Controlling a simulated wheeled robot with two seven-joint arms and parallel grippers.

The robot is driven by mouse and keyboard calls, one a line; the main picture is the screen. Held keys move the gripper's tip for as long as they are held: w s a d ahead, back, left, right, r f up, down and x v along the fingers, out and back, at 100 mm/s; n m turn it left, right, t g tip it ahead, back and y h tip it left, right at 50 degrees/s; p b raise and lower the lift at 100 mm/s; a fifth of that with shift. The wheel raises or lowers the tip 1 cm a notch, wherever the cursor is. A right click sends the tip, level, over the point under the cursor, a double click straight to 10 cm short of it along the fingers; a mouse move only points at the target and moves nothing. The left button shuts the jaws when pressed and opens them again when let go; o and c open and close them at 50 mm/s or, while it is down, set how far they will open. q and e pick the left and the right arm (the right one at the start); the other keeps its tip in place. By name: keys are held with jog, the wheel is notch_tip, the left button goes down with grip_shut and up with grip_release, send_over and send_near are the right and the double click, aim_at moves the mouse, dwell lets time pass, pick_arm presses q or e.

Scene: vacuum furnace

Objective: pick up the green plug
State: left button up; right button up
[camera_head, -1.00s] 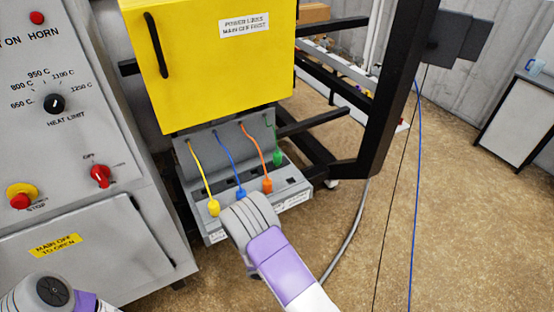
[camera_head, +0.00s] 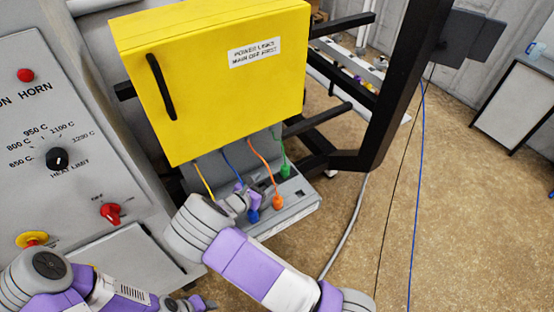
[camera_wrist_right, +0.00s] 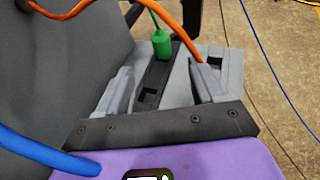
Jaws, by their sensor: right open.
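The green plug (camera_head: 286,170) stands upright at the right end of the grey socket box, its green cable running up behind the yellow cabinet. In the right wrist view the green plug (camera_wrist_right: 161,45) sits in a black strip, beyond the fingertips and roughly centred between them. My right gripper (camera_head: 262,187) is open and empty, left of the green plug, above the box. Its two grey fingers also show in the right wrist view (camera_wrist_right: 161,80), apart from the plug. My left gripper (camera_head: 190,303) is at the bottom edge, partly cut off; its jaws are unclear.
An orange plug (camera_head: 278,202) and a blue plug (camera_head: 252,214) stand in the socket box (camera_head: 298,204) close to my right gripper. The orange cable (camera_wrist_right: 180,12) crosses near the right finger. The yellow cabinet (camera_head: 210,80) overhangs the box. A black frame post (camera_head: 395,90) stands at right.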

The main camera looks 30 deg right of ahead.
send_near(285, 166)
jog(key=shift+w+d+f, duration=0.25)
jog(key=shift+d+f, duration=0.3)
jog(key=shift+d, duration=0.2)
jog(key=shift+w+d+f, duration=0.2)
jog(key=shift+w+d, duration=0.15)
jog(key=shift+d, duration=0.1)
jog(key=p+x, duration=0.1)
jog(key=x, duration=0.4)
jog(key=shift+r, duration=0.15)
jog(key=c, duration=1.1)
jog(key=shift+r, duration=0.1)
jog(key=shift+c, duration=0.2)
